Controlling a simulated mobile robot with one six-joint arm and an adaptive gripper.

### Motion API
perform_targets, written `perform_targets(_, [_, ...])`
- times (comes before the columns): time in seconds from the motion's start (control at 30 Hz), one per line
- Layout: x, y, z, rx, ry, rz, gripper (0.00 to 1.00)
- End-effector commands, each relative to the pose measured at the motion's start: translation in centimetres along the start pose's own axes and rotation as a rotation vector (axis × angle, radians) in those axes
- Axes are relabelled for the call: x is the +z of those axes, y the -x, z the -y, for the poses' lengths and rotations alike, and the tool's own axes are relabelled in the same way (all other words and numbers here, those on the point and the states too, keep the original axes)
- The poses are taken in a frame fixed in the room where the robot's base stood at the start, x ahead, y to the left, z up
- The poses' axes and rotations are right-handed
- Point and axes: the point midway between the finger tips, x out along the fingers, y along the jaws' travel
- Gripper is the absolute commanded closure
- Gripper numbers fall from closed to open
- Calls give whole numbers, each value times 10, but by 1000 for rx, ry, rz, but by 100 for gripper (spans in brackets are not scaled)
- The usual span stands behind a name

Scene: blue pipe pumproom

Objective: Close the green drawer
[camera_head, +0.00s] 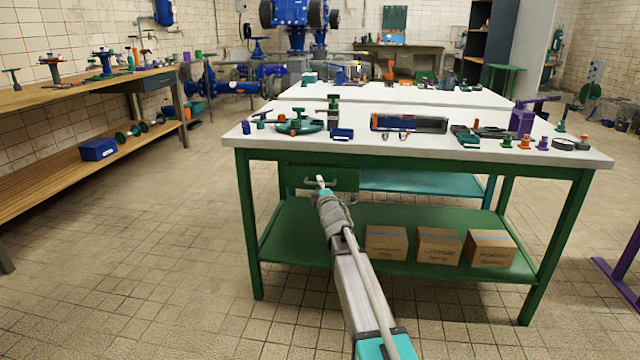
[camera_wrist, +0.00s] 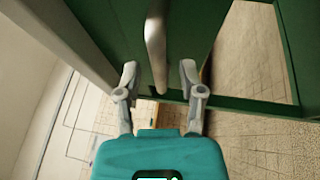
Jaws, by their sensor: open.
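The green drawer (camera_head: 345,179) hangs under the left part of the white-topped green table, with a metal handle on its front. My arm reaches toward it from below, and my gripper (camera_head: 322,187) is at the drawer front in the head view. In the wrist view my gripper (camera_wrist: 159,70) is open, with its two grey fingers apart on either side of the handle's end (camera_wrist: 156,50). The green drawer front (camera_wrist: 190,28) lies just beyond the fingertips. I cannot tell whether a finger touches it, or how far the drawer stands out.
The white tabletop (camera_head: 460,152) carries valves, tools and small parts. Several cardboard boxes (camera_head: 386,243) stand on the green lower shelf (camera_head: 290,240), right of my arm. A wooden bench (camera_head: 60,92) runs along the left wall. The tiled floor between is clear.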

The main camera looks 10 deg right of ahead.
Motion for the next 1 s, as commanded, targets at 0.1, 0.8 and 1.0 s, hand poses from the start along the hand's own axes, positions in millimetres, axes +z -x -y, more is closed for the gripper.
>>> perform_targets(0.1, [0, -8, 0, 0, 0, 0, 49])
perform_targets(0.8, [1, -9, 0, 0, 0, 1, 100])
perform_targets(1.0, [1, -9, 0, 0, 0, 1, 100])
